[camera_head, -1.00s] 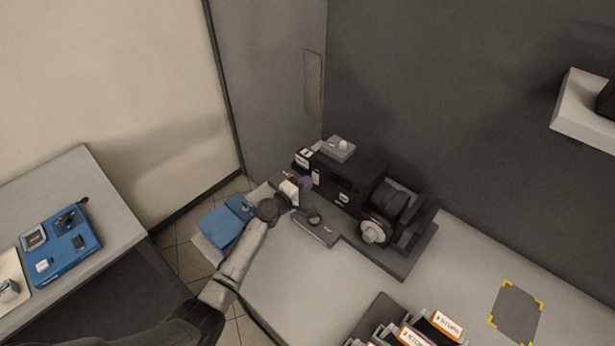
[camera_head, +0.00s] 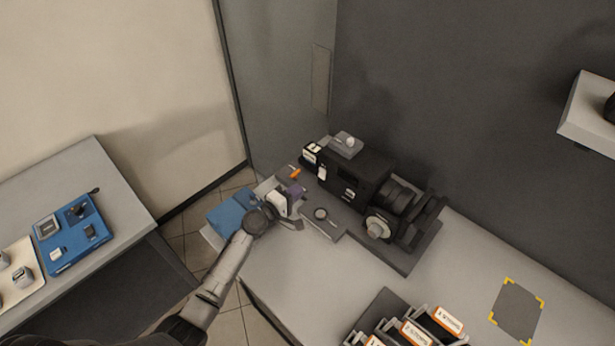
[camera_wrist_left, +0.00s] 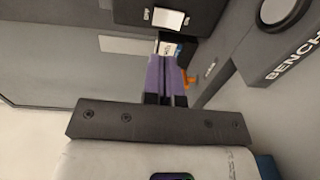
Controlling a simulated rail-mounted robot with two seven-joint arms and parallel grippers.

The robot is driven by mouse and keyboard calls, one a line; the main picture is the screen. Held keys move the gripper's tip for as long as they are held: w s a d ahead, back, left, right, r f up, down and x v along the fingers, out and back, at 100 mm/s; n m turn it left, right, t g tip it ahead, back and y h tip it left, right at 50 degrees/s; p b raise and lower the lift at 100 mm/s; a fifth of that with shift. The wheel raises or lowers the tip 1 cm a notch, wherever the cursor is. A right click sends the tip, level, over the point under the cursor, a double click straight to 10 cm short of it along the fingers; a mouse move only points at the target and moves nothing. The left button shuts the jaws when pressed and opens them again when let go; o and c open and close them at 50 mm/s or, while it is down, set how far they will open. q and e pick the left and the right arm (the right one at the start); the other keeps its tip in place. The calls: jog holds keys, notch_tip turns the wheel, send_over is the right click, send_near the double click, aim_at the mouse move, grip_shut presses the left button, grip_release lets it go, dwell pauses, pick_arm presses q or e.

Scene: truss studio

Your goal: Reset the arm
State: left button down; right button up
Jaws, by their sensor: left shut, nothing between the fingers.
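My left arm comes in from the bottom left in the head view. In the left wrist view the two purple fingers (camera_wrist_left: 165,78) lie side by side, shut and empty. A small orange part (camera_head: 295,172) is just beyond the fingers; it also shows in the wrist view (camera_wrist_left: 190,78). My right gripper is not in view.
The black machine (camera_head: 352,182) with a round cylinder stands close right of the gripper. A blue box (camera_head: 228,218) is beside my wrist. A rack of orange-labelled bins (camera_head: 405,325) stands at the front. A yellow-cornered dark pad (camera_head: 516,310) is clear. A side table (camera_head: 110,190) is left.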

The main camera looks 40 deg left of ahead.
pick_arm(q)
jog(key=s+d+r+m+g, duration=0.2)
jog(key=s+d+m+g, duration=0.75)
jog(key=m, duration=0.75)
jog(key=s+d+f+m+g, duration=0.1)
jog(key=s+d+f+g, duration=0.1)
jog(key=s, duration=0.7)
jog(key=s+d+f+g+y, duration=0.1)
jog(key=s+d+f, duration=0.15)
jog(key=s, duration=0.75)
jog(key=s+d+f+m+g, duration=0.1)
jog(key=s+d+f+g, duration=0.1)
jog(key=s, duration=0.7)
notch_tip(320, 180, up, 22)
jog(key=p, duration=2.1)
jog(key=shift+w+d+t+p, duration=0.2)
jog(key=shift+w+t+p, duration=0.15)
jog(key=shift+w, duration=0.05)
